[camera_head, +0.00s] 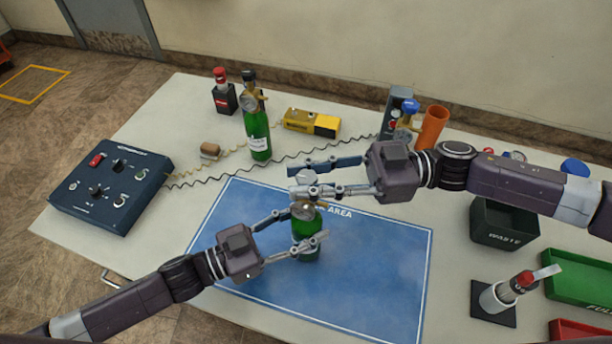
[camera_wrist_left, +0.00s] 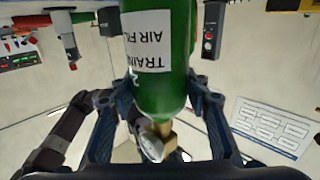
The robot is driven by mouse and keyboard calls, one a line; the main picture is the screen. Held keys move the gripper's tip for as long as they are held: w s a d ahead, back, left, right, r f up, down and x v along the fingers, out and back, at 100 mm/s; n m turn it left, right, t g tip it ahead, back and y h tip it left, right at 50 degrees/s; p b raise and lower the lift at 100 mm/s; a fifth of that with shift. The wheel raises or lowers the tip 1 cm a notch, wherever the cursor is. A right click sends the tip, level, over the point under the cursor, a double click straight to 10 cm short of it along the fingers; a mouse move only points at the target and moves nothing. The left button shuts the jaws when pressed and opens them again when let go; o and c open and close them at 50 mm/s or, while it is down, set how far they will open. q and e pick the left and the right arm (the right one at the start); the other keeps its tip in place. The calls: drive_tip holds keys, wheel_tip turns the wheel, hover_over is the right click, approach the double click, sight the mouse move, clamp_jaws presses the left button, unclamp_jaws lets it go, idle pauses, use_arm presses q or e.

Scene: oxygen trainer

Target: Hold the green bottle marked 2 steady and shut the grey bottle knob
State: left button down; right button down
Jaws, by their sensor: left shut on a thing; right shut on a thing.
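The green bottle (camera_head: 303,227) stands upright on the blue mat with a round gauge and brass valve on its neck. My left gripper (camera_head: 306,226) is shut on its upper body. The grey knob (camera_head: 305,177) tops the bottle, partly hidden by my right gripper (camera_head: 301,181). The right gripper is shut on the knob from the right; its exact turn cannot be told.
Another green bottle (camera_head: 258,138) stands behind, near a yellow device (camera_head: 312,123) and a red-topped black block (camera_head: 223,95). A dark control box (camera_head: 112,190) lies left. A waste bin (camera_head: 503,223) and a stand (camera_head: 494,302) are at right. The blue mat (camera_head: 375,285) is otherwise clear.

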drive_tip(key=shift+m+t, duration=0.3)
drive_tip(key=shift+t, duration=0.2)
drive_tip(key=shift+m+t, duration=2)
drive_tip(key=shift+t, duration=1.1)
drive_tip(key=shift+s+a+r+m+t+h, duration=0.15)
drive_tip(key=shift+m+t+h, duration=0.6)
drive_tip(key=shift+m+t, duration=0.5)
drive_tip(key=shift+a+m+t+h, duration=0.1)
drive_tip(key=shift+m+t+h, duration=0.7)
drive_tip(key=shift+t, duration=0.75)
drive_tip(key=shift+d+m+t+h, duration=0.15)
drive_tip(key=shift+m+t+h, duration=1.4)
drive_tip(key=shift+t+h, duration=0.3)
drive_tip(key=shift+w+d+m+t+h, duration=0.15)
drive_tip(key=shift+w+m+t+h, duration=0.1)
drive_tip(key=shift+m+t+h, duration=0.1)
drive_tip(key=c, duration=1.6)
unclamp_jaws()
drive_tip(key=shift+d, duration=0.1)
drive_tip(key=shift+n+g, duration=0.4)
drive_tip(key=shift+n, duration=0.05)
